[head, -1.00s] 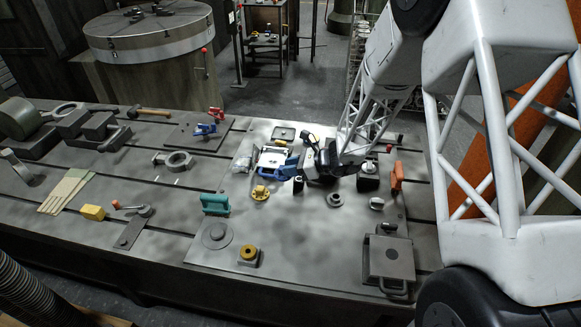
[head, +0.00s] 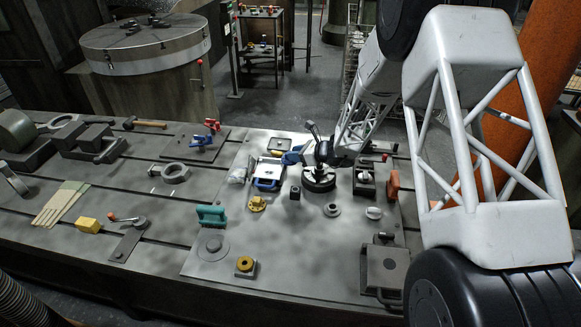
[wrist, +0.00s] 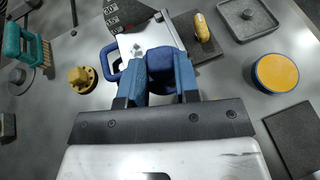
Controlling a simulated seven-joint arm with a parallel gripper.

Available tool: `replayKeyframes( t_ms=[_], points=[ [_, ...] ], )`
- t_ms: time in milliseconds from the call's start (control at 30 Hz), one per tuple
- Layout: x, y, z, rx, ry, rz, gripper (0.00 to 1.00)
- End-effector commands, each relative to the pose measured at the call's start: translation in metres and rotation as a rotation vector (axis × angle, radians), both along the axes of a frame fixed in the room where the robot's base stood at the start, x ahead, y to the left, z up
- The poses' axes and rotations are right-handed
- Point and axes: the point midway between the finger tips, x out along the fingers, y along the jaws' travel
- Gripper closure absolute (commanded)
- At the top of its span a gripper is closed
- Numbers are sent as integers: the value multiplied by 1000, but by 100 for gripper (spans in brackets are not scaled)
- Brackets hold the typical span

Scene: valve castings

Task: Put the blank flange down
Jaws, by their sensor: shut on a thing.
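My gripper (wrist: 160,85) points down over the table with two blue fingers. It is shut on a dark blue rounded piece, seemingly the blank flange (wrist: 160,62), which is partly hidden between the fingers. In the head view my gripper (head: 291,157) is small and partly hidden by my wrist, so I cannot make out the flange there. In the wrist view the fingers overlap a white plate (wrist: 146,38) with a blue handle. I cannot tell whether the flange touches anything below.
A yellow flanged part (wrist: 82,79) and a teal-handled brush (wrist: 25,48) are left of the fingers. A yellow-handled tool (wrist: 201,27), a square dark tray (wrist: 247,17) and a yellow-topped round tin (wrist: 276,74) are right. Bare plate shows in front (head: 300,245).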

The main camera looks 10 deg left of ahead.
Motion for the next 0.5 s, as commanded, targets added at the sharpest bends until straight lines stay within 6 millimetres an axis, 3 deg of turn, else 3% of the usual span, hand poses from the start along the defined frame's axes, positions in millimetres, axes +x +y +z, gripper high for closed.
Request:
replayKeyframes(
  t_ms=[100, 267, 500],
  points=[
    [33, -7, -1, 1, -1, -69, 100],
    [70, -30, -3, 1, 0, -172, 100],
    [113, -87, -5, 1, 0, -336, 100]
  ],
)
